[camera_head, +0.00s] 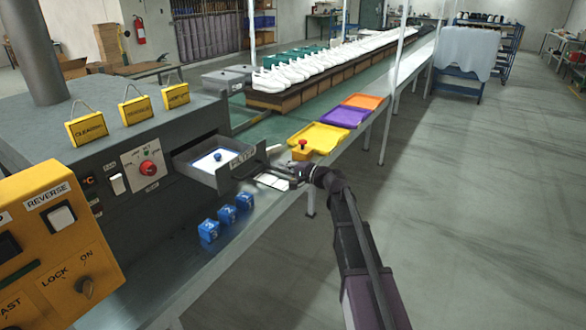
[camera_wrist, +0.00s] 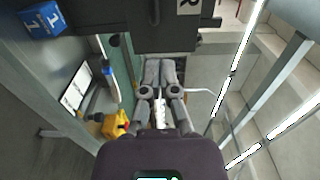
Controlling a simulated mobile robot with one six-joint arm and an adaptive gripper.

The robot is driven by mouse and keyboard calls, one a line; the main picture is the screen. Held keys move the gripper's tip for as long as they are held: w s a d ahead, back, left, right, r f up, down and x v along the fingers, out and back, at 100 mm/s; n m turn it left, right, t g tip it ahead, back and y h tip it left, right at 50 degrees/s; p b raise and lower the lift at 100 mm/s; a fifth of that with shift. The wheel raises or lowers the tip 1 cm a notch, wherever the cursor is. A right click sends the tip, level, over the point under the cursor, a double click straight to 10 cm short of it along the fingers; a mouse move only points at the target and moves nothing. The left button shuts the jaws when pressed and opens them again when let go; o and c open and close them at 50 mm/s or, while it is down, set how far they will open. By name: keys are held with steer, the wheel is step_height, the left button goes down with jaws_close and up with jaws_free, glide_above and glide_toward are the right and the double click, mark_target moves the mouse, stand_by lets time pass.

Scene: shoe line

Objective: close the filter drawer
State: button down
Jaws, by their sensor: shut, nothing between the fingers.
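The filter drawer (camera_head: 238,172) stands pulled out of the grey machine (camera_head: 60,140) in the head view. A white filter with a blue knob (camera_head: 217,156) lies inside it. The drawer's dark labelled front also shows at the top of the wrist view (camera_wrist: 130,17). My gripper (camera_head: 276,169) is shut and empty, just outside the drawer front, to its right in the head view. In the wrist view its closed fingers (camera_wrist: 160,66) point toward the dark front. I cannot tell whether they touch it.
Several blue numbered blocks (camera_head: 227,214) stand on the counter in front of the drawer. A white card (camera_head: 272,182) lies near my gripper. Yellow (camera_head: 322,138), purple (camera_head: 343,117) and orange (camera_head: 362,101) trays line the counter behind. Open floor lies to the right.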

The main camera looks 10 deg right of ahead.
mark_target(260, 156)
steer(key=shift+x, duration=4)
